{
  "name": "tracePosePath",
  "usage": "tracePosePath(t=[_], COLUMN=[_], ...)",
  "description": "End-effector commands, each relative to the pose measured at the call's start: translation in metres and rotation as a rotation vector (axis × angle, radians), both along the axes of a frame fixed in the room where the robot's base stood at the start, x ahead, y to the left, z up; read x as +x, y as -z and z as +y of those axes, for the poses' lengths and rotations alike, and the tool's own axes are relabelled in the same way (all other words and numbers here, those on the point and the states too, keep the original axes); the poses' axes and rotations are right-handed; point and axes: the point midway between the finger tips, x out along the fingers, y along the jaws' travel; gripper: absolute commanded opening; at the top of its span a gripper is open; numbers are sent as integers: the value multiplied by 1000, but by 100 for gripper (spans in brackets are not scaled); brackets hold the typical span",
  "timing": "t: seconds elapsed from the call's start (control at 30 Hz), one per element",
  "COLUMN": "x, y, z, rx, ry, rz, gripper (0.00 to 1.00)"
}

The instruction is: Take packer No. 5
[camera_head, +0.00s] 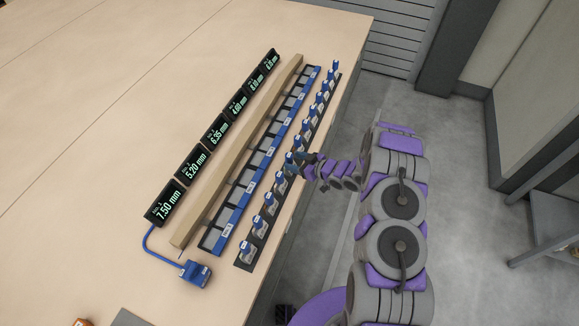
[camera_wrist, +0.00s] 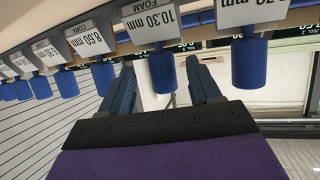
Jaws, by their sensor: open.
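Several packers with blue handles and white tags stand in a row in a black rack (camera_head: 246,263) along the table's right edge. My gripper (camera_head: 308,162) is at the middle of this row, reaching in from the right. In the wrist view my gripper (camera_wrist: 164,80) is open, with one finger on each side of a blue handle (camera_wrist: 163,75) and a gap on both sides. That packer's tag (camera_wrist: 152,18) reads "10.30 mm FOAM", upside down. The neighbour's tag (camera_wrist: 87,40) reads "8.60 mm CORK". I cannot read which packer is No. 5.
A blue-edged slotted tray (camera_head: 235,217) lies left of the rack, beside a long wooden bar (camera_head: 228,165). Several black displays with millimetre readings, such as "7.50 mm" (camera_head: 165,203), stand further left. A blue device (camera_head: 195,273) sits at the near end. The left tabletop is clear.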

Motion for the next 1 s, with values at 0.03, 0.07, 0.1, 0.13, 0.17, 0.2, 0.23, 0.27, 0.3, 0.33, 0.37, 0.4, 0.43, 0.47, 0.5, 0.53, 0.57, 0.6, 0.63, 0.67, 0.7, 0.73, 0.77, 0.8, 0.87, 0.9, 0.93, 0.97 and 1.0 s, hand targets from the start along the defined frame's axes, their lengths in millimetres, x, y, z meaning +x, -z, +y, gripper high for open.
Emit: tracePosePath(t=[0.03,0.07,0.1,0.13,0.17,0.2,0.23,0.27,0.3,0.33,0.37,0.4,0.43,0.47,0.5,0.53,0.57,0.6,0.63,0.67,0.7,0.73,0.77,0.8,0.87,0.9,0.93,0.97,1.0], x=[3,4,7,9,11,14,15,16,17,18,18,18,18,18,18,18,18,18,18,18,18,18,18,18,17,17,17,17,17], y=[5,6,8,9,11,12,13,13,13,13,13,13,13,13,13,13,13,13,13,13,13,13,13,13,13,13,13,13,13], z=[7,10,14,17,19,22,24,25,26,26,26,26,26,26,26,26,26,26,26,26,26,26,26,26,26,26,26,26,26], rx=[0,0,0,0,0,1,1,1,1,1,1,1,1,1,1,1,1,1,1,1,1,1,1,1,1,1,1,1,1], ry=[-3,-2,-2,-2,-1,-1,0,0,0,1,1,1,1,1,1,1,1,1,1,1,1,1,1,1,1,1,1,0,0], rz=[0,0,1,1,0,0,-1,-1,-1,-1,0,0,0,0,0,0,0,0,0,0,0,0,0,0,0,0,0,1,1], gripper=[63,63,63,63,63,63,63,63,63,63,63,63,63,63,63,63,61,57,54,51,47,44,42,38,32,28,25,22,19])
